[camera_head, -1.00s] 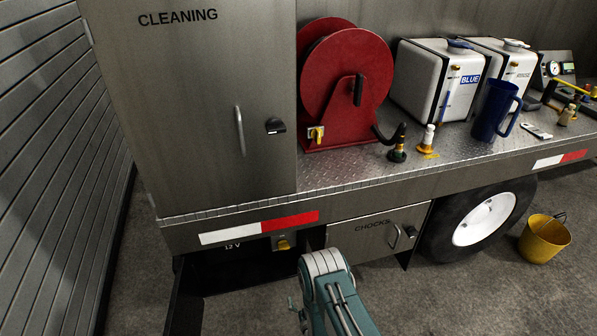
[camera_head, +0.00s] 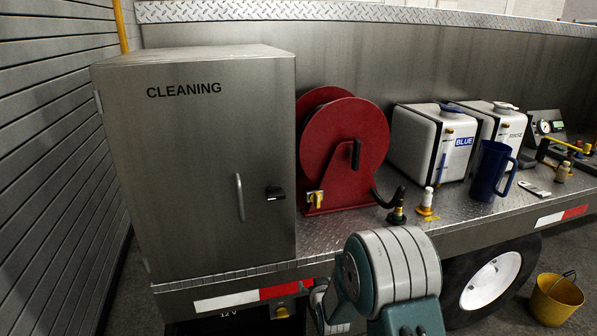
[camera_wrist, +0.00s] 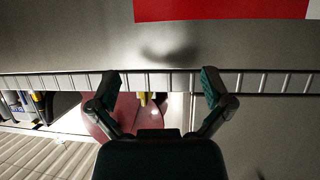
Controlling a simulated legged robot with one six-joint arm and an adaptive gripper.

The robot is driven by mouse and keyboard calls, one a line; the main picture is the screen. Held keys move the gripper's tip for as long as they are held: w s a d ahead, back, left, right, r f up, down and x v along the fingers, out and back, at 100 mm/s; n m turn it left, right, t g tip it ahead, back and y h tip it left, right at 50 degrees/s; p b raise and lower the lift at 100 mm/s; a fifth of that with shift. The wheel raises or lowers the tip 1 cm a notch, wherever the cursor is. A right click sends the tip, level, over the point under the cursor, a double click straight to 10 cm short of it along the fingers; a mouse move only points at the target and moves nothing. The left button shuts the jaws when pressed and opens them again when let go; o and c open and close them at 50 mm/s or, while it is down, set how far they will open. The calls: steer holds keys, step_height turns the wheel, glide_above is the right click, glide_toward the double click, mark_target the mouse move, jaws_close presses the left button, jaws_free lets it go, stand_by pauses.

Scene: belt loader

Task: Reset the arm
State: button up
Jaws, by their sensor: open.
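My arm (camera_head: 392,270), green with white bands, rises at the bottom centre of the head view, in front of the truck's deck edge. My gripper (camera_wrist: 160,86) shows in the wrist view with its two dark fingers spread wide and nothing between them. That view appears upside down. Beyond the fingers are the ridged deck edge (camera_wrist: 60,82) and part of the red hose reel (camera_wrist: 112,122). The gripper's fingers cannot be made out in the head view.
The CLEANING cabinet (camera_head: 195,170) stands shut at left, beside the red reel (camera_head: 345,150). White tanks (camera_head: 428,145), a blue jug (camera_head: 490,172) and small fittings stand on the deck. A yellow bucket (camera_head: 555,300) is on the floor at right. A slatted wall (camera_head: 50,180) bounds the left.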

steer(key=s+d+r+m+g+h, duration=0.1)
steer(key=s+d+r+g, duration=0.15)
steer(key=s+r, duration=0.5)
steer(key=s+d+r+g, duration=0.1)
steer(key=s+d+r, duration=0.35)
steer(key=r, duration=0.65)
steer(key=s+d+r+g, duration=0.2)
steer(key=s+r, duration=0.1)
steer(key=s, duration=0.9)
steer(key=s+d+r+m+g+h, duration=0.1)
steer(key=s+r, duration=0.2)
steer(key=s, duration=1)
steer(key=shift+s+d+g, duration=0.3)
steer(key=shift+d+g, duration=0.05)
